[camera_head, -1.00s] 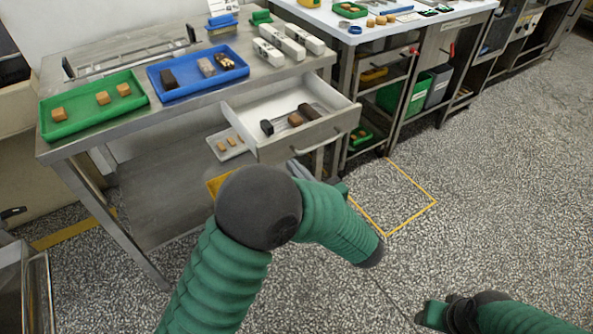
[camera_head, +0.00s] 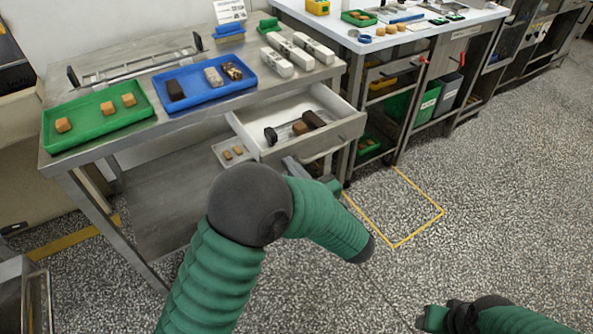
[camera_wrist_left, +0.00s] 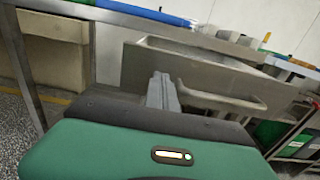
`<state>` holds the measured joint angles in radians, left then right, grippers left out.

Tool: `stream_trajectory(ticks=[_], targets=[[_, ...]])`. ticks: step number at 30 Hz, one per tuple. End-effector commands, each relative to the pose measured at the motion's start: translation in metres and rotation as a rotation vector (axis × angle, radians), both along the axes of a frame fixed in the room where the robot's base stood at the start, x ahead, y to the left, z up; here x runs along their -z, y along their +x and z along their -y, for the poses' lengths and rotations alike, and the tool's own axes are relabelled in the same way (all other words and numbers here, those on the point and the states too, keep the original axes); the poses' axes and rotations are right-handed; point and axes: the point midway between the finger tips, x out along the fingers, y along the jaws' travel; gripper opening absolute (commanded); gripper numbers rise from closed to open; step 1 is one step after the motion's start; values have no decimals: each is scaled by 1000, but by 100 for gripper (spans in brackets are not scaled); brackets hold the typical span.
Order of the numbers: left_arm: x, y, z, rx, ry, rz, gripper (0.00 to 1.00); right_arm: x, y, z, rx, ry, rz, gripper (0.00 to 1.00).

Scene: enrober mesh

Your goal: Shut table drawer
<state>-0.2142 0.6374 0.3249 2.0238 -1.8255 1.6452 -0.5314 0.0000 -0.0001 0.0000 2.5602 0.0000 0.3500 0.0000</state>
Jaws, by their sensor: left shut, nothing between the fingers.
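The table drawer (camera_head: 337,133) is partly open under the steel table's right end. It is white inside, with a grey front and a bar handle, and holds dark and brown blocks. In the left wrist view the drawer front (camera_wrist_left: 226,86) faces me, with its handle (camera_wrist_left: 220,101) right of my fingers. My left gripper (camera_head: 291,166) is shut and empty at the drawer's front; its fingers (camera_wrist_left: 162,91) overlap the front left of the handle. I cannot tell whether they touch. My right gripper (camera_head: 434,318) shows only partly at the bottom right, its fingers unclear.
The steel table (camera_head: 195,119) carries a green tray (camera_head: 84,139), a blue tray (camera_head: 205,98) and white boxes (camera_head: 305,50). A small tray (camera_head: 226,160) lies below, left of the drawer. A white-topped bench (camera_head: 345,33) stands right. Floor near the yellow outline (camera_head: 421,231) is clear.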

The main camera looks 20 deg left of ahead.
Motion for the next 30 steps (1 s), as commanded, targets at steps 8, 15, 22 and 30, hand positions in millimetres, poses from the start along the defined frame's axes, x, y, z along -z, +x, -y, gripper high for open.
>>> stream_trajectory(ticks=[8, 15, 22, 30], targets=[[-2, 38, -51, -5, 3, 1, 0, -10, 0, 0, 0, 0, 0, 48], [-1, 77, -100, -3, 3, 1, 0, -14, 0, 0, 0, 0, 0, 48], [0, 105, -136, -2, 3, 1, 0, -14, 0, 0, 0, 0, 0, 48], [-1, 123, -158, -1, 2, 0, 0, -14, 0, 0, 0, 0, 0, 48]])
